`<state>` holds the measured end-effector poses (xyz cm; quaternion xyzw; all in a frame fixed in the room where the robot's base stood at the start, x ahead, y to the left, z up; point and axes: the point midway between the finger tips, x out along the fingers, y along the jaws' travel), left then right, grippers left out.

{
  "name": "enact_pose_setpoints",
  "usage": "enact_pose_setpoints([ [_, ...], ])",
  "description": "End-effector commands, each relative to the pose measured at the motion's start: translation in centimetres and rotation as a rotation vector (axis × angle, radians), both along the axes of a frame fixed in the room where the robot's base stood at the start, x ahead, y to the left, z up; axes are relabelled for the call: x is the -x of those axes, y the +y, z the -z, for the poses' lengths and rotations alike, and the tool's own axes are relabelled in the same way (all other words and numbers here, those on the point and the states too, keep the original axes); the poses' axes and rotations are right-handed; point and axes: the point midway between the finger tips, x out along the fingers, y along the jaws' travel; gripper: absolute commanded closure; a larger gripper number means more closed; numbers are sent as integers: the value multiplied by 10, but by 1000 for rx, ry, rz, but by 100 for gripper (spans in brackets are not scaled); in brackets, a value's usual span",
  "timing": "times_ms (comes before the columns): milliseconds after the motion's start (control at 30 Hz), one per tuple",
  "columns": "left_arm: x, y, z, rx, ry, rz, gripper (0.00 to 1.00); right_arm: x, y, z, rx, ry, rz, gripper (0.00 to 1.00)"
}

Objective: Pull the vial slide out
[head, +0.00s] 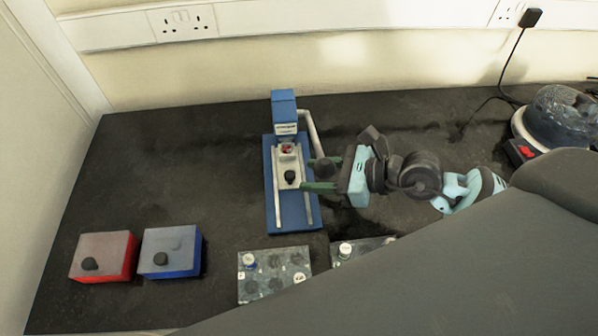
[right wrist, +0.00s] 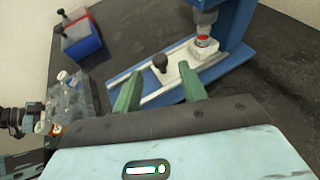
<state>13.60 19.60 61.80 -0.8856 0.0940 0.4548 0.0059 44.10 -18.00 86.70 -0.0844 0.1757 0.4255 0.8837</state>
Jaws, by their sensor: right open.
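The pale vial slide (head: 290,163) sits on rails on a blue press stand (head: 282,225). It has an upright black knob (head: 291,177), which also shows in the right wrist view (right wrist: 159,64). A vial with red on it (right wrist: 204,41) stands at the slide's back end, under the press head (head: 285,127). My right gripper (head: 307,173) is open and empty, coming from the right. In the right wrist view its green fingers (right wrist: 158,93) point at the knob, which stands beyond the fingertips, apart from them.
A red box (head: 103,257) and a blue box (head: 170,252), each with a black knob, stand at the front left. Trays (head: 243,288) with vials lie at the front. A dark round appliance (head: 560,118) stands at the right. The dark worktop left of the press is clear.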

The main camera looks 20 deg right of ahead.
Motion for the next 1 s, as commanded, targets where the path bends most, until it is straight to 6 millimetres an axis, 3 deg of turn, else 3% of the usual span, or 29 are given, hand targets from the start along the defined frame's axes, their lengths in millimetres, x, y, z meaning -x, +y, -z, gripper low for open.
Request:
enact_pose_setpoints([
  [300,-2,0,-3,0,-6,0,42,-22,27,13,0,-1,0,58],
  [667,-2,1,-3,0,-6,0,42,-24,30,16,1,0,0,58],
  [1000,-2,0,-3,-1,-5,0,42,-23,30,16,1,0,0,100],
])
